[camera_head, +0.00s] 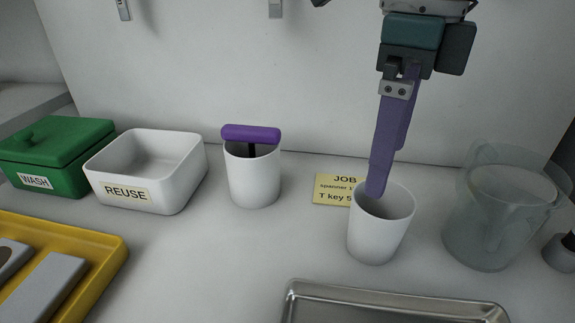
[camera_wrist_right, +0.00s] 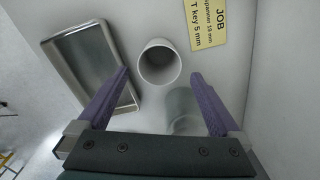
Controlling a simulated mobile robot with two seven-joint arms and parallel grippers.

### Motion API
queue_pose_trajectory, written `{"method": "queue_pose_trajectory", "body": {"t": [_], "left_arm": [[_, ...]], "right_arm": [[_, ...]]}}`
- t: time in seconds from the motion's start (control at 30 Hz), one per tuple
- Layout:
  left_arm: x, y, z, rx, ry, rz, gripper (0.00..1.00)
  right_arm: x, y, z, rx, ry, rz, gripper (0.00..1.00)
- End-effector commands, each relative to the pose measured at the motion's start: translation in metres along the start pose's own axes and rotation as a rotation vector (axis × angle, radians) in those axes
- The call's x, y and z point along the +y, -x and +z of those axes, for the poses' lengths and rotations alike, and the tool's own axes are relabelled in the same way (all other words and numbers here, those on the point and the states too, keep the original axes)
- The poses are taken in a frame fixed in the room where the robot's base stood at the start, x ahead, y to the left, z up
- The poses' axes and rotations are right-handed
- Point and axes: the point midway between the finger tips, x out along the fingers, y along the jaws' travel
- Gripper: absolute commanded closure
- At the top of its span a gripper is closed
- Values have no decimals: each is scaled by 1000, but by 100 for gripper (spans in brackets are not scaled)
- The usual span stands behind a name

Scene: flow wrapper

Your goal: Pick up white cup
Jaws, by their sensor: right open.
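An empty white cup (camera_head: 372,238) stands upright on the bench right of centre. In the right wrist view, the cup (camera_wrist_right: 158,80) shows its open mouth between and beyond the fingertips. My right gripper (camera_head: 377,188) points down at the cup, its purple finger overlapping the rim in the head view. Its two fingers are wide apart in the wrist view (camera_wrist_right: 160,73), with nothing held. I cannot tell the exact height of the tips over the rim. A second white cup (camera_head: 254,182) stands further left, holding a purple-handled tool (camera_head: 251,133). My left gripper is not in view.
A clear jug (camera_head: 483,228) stands close right of the empty cup. A metal tray (camera_head: 395,300) lies in front. A yellow JOB card (camera_head: 332,190) lies behind. Left are a white REUSE bin (camera_head: 130,192), green WASH box (camera_head: 62,170) and yellow tray (camera_head: 110,262).

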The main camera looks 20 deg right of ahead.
Motion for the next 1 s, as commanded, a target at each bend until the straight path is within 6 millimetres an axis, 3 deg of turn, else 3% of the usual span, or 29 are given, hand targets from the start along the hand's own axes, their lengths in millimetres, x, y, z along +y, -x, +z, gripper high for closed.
{"method": "queue_pose_trajectory", "body": {"t": [0.6,0.9,1.0], "left_arm": [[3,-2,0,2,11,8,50],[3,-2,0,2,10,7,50],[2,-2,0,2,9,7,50]], "right_arm": [[-1,-83,-6,2,1,6,0],[-1,-89,-6,-1,3,4,0],[-1,-89,-6,-1,3,5,9]]}}
